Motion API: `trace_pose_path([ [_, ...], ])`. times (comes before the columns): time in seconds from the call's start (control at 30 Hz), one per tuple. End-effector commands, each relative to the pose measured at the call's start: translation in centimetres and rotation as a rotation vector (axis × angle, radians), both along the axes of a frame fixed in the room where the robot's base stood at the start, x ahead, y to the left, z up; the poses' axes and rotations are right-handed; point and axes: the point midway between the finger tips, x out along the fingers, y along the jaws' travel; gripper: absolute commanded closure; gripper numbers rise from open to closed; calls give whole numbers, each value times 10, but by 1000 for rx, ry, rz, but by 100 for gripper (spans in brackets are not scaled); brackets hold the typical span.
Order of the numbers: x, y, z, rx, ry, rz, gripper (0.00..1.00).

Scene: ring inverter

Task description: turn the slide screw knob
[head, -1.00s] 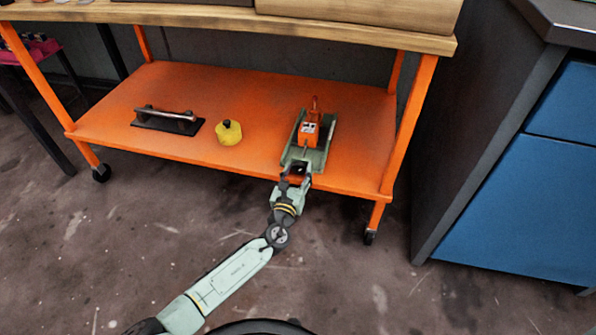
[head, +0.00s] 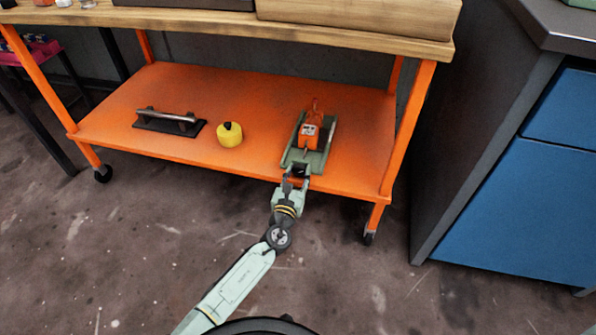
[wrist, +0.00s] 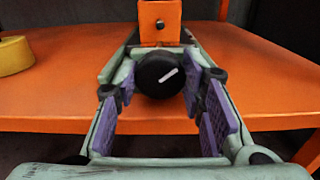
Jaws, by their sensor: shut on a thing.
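The slide screw knob (wrist: 160,74) is round and black with a white mark slanting up to the right, seen in the wrist view. It sits at the front end of a green slide base (head: 319,159) that carries an orange block (head: 308,136), on the orange shelf. My gripper (wrist: 162,80) is shut on the knob, with its purple-padded fingers on the left and right of it. In the head view my gripper (head: 298,172) is at the shelf's front edge, and the knob is too small to make out.
A yellow round thing (head: 229,134) and a black plate with a metal handle (head: 168,122) lie to the left on the orange shelf (head: 110,125). An orange table leg (head: 408,130) stands close on the right, with a blue cabinet (head: 510,200) beyond.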

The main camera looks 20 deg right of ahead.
Motion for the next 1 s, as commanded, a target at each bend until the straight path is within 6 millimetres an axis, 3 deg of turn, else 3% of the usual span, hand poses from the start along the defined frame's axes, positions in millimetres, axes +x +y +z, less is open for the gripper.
trace_pose_path([
  [0.3,1,1,1,8,-8,2,92],
  [0.33,1,1,1,8,-8,2,63],
  [0.63,1,0,1,8,-6,1,44],
  [1.0,1,1,4,6,-5,1,44],
])
